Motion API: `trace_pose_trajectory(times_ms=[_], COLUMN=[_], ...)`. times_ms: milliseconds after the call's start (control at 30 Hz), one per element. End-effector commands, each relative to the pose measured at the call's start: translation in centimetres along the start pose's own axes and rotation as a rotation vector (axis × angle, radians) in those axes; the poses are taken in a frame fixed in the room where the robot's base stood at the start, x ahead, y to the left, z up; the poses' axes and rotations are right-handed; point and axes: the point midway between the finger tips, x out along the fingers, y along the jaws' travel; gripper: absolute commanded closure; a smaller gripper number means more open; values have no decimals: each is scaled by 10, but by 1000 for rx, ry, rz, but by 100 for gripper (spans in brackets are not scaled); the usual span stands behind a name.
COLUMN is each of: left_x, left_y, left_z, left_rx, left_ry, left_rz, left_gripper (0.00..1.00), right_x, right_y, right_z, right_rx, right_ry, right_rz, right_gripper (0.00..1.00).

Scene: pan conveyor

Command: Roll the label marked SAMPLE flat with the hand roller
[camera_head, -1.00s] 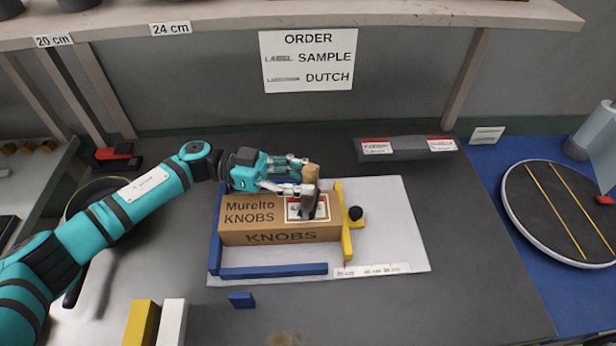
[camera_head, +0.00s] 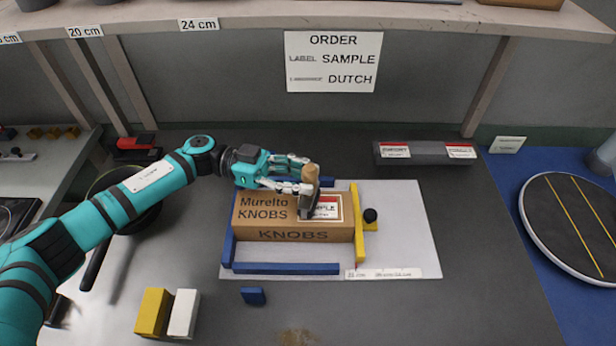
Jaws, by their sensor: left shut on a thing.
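The label marked SAMPLE (camera_head: 327,211), white with a red band, lies on top of a brown cardboard box (camera_head: 262,212) printed "Murelto KNOBS". The hand roller (camera_head: 311,176) has a wooden handle and a dark lower part, which stands over the left part of the label and hides some of it. Whether the roller presses on the label cannot be told. My left gripper (camera_head: 309,181) is shut on the roller's handle, coming from the left above the box. My right gripper is not in view.
The box sits in a blue frame (camera_head: 286,268) with a yellow stop (camera_head: 356,222) on its right, on a white sheet (camera_head: 410,235). A grey block (camera_head: 425,154) with labels stands behind. Yellow (camera_head: 153,312) and white (camera_head: 184,313) blocks stand front left. A round turntable (camera_head: 570,225) is at right.

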Motion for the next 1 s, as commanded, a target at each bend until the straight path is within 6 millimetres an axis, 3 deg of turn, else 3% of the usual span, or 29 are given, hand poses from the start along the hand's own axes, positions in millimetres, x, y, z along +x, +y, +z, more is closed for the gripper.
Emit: trace_pose_trajectory(times_ms=[1000], left_x=[28], left_y=[-7], left_z=[-1], left_rx=[1], left_ry=[1], left_rz=[2], left_gripper=[100], right_x=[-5], right_y=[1], right_z=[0], right_rx=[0], right_ry=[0], right_rz=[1], right_gripper=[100])
